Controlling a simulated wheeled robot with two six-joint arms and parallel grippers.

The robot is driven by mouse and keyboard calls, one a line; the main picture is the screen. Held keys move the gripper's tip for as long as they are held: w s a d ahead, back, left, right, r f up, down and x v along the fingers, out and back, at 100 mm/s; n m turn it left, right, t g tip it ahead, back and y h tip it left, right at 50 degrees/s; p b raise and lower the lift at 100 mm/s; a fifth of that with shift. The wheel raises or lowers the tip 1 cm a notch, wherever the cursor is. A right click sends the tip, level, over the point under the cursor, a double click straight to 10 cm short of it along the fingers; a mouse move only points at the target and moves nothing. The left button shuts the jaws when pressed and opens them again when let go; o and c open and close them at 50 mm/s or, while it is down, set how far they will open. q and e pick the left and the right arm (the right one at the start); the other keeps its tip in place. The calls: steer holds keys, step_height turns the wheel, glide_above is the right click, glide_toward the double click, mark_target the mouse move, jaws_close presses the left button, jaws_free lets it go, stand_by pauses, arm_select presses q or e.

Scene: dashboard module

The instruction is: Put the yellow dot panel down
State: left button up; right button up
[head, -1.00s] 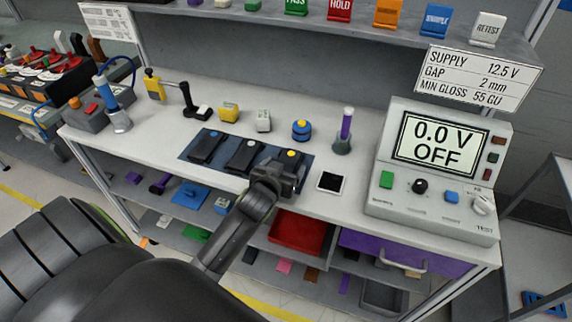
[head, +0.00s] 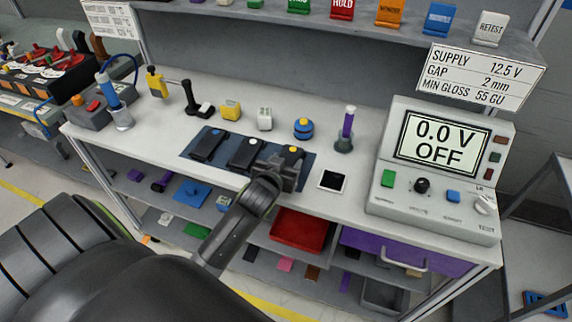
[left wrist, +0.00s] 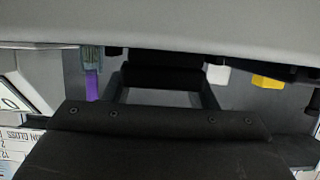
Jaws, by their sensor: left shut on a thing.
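The yellow dot panel (head: 293,153) is a dark slab with a yellow dot near its far end. It is at the right end of the dark blue mat (head: 225,165) on the bench. My left gripper (head: 285,170) is shut on its near part and covers much of it. I cannot tell whether the panel touches the mat. The white dot panel (head: 244,155) and the blue dot panel (head: 206,146) lie to its left on the mat. In the left wrist view, dark gripper parts (left wrist: 160,80) fill the middle, and the panel is not clearly recognisable. My right gripper is not in view.
A small black-screened device (head: 332,180) lies just right of the mat. Behind stand a blue-and-yellow round piece (head: 303,128) and a purple-handled tool (head: 347,125). The test meter (head: 435,180) occupies the bench's right end. A red tray (head: 300,231) is below the bench front.

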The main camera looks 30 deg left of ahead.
arm_select(q)
step_height(320, 180, up, 9)
steer(key=shift+r, duration=0.1)
steer(key=d+r+m+h, duration=0.1)
steer(key=d+r, duration=0.7)
steer(key=r, duration=0.2)
steer(key=shift+w+h, duration=0.2)
steer(key=shift+h, duration=0.1)
steer(key=s+d+r+m+h, duration=0.2)
steer(key=d+r, duration=0.3)
steer(key=r, duration=0.1)
steer(key=a+f+n+y, duration=0.1)
steer(key=a+f, duration=0.3)
steer(key=f, duration=0.1)
steer(key=w+a+f+n+y, duration=0.1)
steer(key=a+f, duration=0.3)
steer(key=f, duration=0.2)
steer(key=a+f+n+y, duration=0.1)
steer(key=a+f, duration=0.4)
steer(key=shift+w+f+y, duration=0.15)
steer(key=shift+w+y, duration=0.15)
